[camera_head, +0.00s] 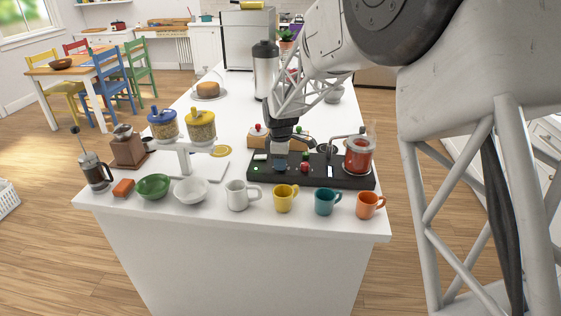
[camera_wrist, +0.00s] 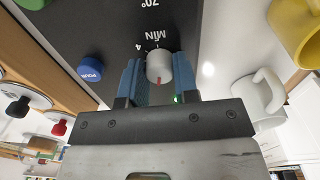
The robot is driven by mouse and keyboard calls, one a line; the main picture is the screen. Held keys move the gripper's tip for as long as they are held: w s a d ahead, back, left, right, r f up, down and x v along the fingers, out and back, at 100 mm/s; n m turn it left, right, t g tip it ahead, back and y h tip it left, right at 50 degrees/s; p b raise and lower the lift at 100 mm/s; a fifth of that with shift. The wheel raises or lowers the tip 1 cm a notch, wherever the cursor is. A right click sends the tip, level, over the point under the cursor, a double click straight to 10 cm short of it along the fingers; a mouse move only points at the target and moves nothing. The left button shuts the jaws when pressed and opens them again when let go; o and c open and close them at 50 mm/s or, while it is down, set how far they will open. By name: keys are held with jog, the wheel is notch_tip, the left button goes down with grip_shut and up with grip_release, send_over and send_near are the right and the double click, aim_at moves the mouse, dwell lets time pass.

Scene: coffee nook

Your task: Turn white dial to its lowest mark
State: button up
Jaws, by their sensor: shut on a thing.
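In the wrist view the white dial (camera_wrist: 158,65) sits on a black panel (camera_wrist: 120,25). A small red mark on the dial points toward my gripper's body. The printing beside the dial appears upside down and reads "MIN", with a "4" and "70°" nearby. My gripper (camera_wrist: 152,80) has its two blue fingers on either side of the dial and is shut on it. In the head view my gripper (camera_head: 281,160) reaches down to the black machine base (camera_head: 325,180), and I cannot make out the dial there.
A blue "POUR" button (camera_wrist: 90,69) lies left of the dial. A red-filled glass jar (camera_head: 358,157) stands at the base's right end. White (camera_head: 237,196), yellow (camera_head: 284,199), teal (camera_head: 324,202) and orange (camera_head: 367,206) mugs line the counter's front edge.

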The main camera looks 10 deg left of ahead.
jog(key=shift+n, duration=1.3)
jog(key=o, duration=0.9)
jog(key=shift+s+r, duration=0.15)
jog(key=shift+r, duration=3.75)
jog(key=shift+d, duration=0.1)
